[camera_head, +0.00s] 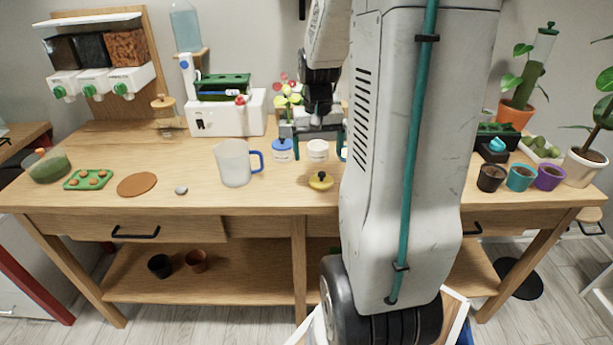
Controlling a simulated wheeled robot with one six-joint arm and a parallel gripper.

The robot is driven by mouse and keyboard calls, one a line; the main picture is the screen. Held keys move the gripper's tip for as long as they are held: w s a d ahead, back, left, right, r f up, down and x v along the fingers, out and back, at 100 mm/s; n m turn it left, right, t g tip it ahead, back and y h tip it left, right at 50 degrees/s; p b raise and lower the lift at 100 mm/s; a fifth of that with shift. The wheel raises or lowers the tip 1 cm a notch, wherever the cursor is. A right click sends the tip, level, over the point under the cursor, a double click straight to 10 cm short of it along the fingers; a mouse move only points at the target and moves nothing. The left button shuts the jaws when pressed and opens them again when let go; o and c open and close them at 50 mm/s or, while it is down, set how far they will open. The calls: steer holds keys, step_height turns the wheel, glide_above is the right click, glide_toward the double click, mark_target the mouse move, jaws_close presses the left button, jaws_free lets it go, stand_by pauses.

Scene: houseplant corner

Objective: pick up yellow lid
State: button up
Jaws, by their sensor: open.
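The yellow lid (320,181) lies on the wooden table near its front edge, with a dark knob on top. It is just left of my own arm column. My gripper (311,150) hangs over the table behind and above the lid, with its fingers apart. A white jar (318,151) shows between or behind the fingers; I cannot tell whether they touch it. The lid is clear of the gripper.
A white jug (234,163) with a blue handle stands left of the lid. A blue-lidded jar (282,150) stands close to the gripper's left finger. Pots (520,177) stand at the right.

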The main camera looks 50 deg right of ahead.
mark_target(322, 172)
steer(key=shift+s+d+f+m, duration=0.15)
steer(key=shift+d+f, duration=0.35)
steer(key=shift+d, duration=0.1)
steer(key=shift+s+d+f+m, duration=0.1)
steer(key=shift+d+f+m, duration=0.05)
steer(key=shift+d+f, duration=0.35)
steer(key=f, duration=0.7)
steer(key=shift+w+f, duration=0.2)
steer(key=shift+w, duration=0.1)
steer(key=c, duration=1)
